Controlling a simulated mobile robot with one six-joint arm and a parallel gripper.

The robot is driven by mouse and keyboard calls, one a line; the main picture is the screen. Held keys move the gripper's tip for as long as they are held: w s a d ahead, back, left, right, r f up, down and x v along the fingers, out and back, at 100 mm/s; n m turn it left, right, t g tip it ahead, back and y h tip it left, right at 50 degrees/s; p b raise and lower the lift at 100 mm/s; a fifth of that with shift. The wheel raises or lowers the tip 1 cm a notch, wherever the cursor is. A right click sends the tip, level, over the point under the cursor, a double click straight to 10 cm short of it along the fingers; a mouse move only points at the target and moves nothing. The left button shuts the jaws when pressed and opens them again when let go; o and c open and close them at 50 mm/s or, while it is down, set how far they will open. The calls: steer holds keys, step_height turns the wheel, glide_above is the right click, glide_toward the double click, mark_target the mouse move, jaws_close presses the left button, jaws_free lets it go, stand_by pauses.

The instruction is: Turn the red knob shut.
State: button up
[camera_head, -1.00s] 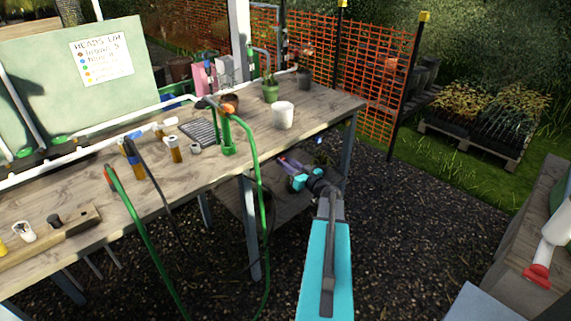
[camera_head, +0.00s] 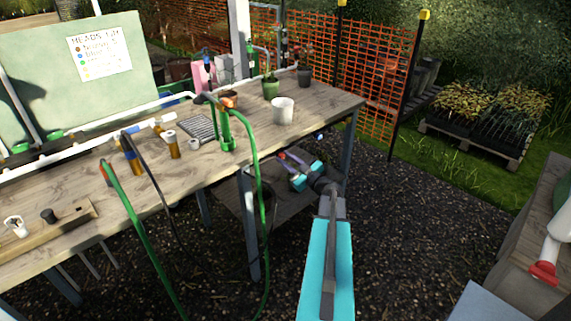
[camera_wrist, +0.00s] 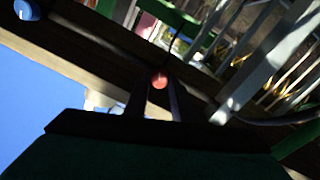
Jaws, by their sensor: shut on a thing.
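The red knob (camera_wrist: 159,80) is a small round red end in the wrist view, between the two dark fingers of my gripper (camera_wrist: 158,92). The gripper is shut on it. In the head view my gripper (camera_head: 290,163) is low at the bench's front edge, over the lower shelf, with its wrist rolled to a slant.
A blue knob (camera_head: 320,136) is at the bench edge right of my gripper, also in the wrist view (camera_wrist: 25,9). A green hose (camera_head: 258,190) hangs left of the gripper. The bench (camera_head: 330,103) holds pots and fittings above. Gravel on the right is clear.

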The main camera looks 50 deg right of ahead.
steer(key=n+b, duration=0.1)
steer(key=n, duration=0.1)
steer(key=n+b, duration=0.2)
steer(key=n, duration=0.1)
steer(key=n+b, duration=0.2)
steer(key=shift+f+n+t+y, duration=0.25)
steer(key=shift+n+t+y, duration=0.05)
steer(key=n+b, duration=0.3)
steer(key=shift+n, duration=0.4)
steer(key=n+b, duration=0.4)
steer(key=shift+d+n+y, duration=0.1)
steer(key=shift+n+y, duration=0.2)
steer(key=shift+n, duration=0.1)
steer(key=n+b, duration=0.3)
steer(key=shift+n, duration=0.4)
steer(key=n+b, duration=0.2)
steer(key=n, duration=0.1)
steer(key=shift+n+b, duration=0.4)
steer(key=n+b, duration=0.2)
steer(key=n, duration=0.1)
steer(key=shift+n+y+b, duration=0.3)
steer(key=shift+b, duration=0.1)
steer(key=shift+r+n+b, duration=0.15)
steer(key=shift+n+b, duration=1.15)
steer(key=shift+n, duration=0.6)
steer(key=o, duration=1.1)
steer(key=shift+d, duration=0.1)
steer(key=shift+c, duration=0.2)
